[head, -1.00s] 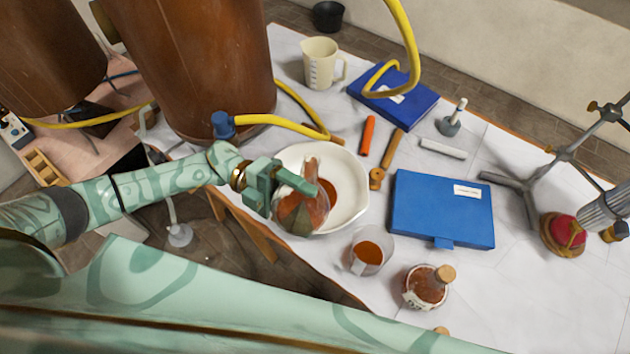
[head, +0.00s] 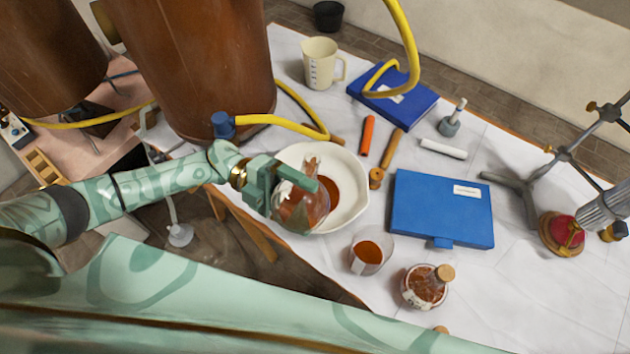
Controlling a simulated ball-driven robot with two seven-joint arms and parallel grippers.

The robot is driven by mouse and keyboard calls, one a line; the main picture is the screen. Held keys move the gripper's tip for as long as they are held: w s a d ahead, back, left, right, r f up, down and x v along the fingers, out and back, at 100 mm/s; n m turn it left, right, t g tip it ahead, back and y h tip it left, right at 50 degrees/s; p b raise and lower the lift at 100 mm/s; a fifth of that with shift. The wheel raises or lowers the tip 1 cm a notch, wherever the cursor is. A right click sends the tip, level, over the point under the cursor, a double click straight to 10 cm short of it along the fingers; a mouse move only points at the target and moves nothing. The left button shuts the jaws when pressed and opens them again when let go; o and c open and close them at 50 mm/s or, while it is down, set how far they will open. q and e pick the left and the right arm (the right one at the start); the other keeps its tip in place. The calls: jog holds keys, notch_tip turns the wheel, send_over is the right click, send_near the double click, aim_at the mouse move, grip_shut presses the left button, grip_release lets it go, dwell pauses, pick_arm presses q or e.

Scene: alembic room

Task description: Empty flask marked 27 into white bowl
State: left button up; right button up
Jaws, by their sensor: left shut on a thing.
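My left gripper (head: 290,190) is shut on a round glass flask (head: 301,212) with red-brown contents. The flask is at the near left part of the white bowl (head: 350,205), overlapping it in the picture. Its neck points up toward the back; I cannot read its label from here. Red-brown liquid (head: 328,190) lies in the bowl. Another round flask (head: 425,288) with a cork and red-brown contents stands near the table's front edge, its label not legible. My right gripper is not in view.
A blue case (head: 442,210) lies behind the corked flask. A large copper vessel (head: 200,60) and yellow hose (head: 275,122) stand close behind my left arm. A metal stand (head: 530,190) is at right.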

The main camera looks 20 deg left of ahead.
pick_arm(q)
jog(key=shift+r, duration=0.2)
jog(key=shift+w+r+n, duration=0.15)
jog(key=shift+r+n, duration=0.15)
jog(key=shift+n, duration=0.1)
jog(key=shift+w+r, duration=0.1)
jog(key=shift+r, duration=0.05)
jog(key=shift+w+r+n+h+p, duration=0.3)
jog(key=shift+r+n+h+p, duration=0.2)
jog(key=shift+n, duration=0.4)
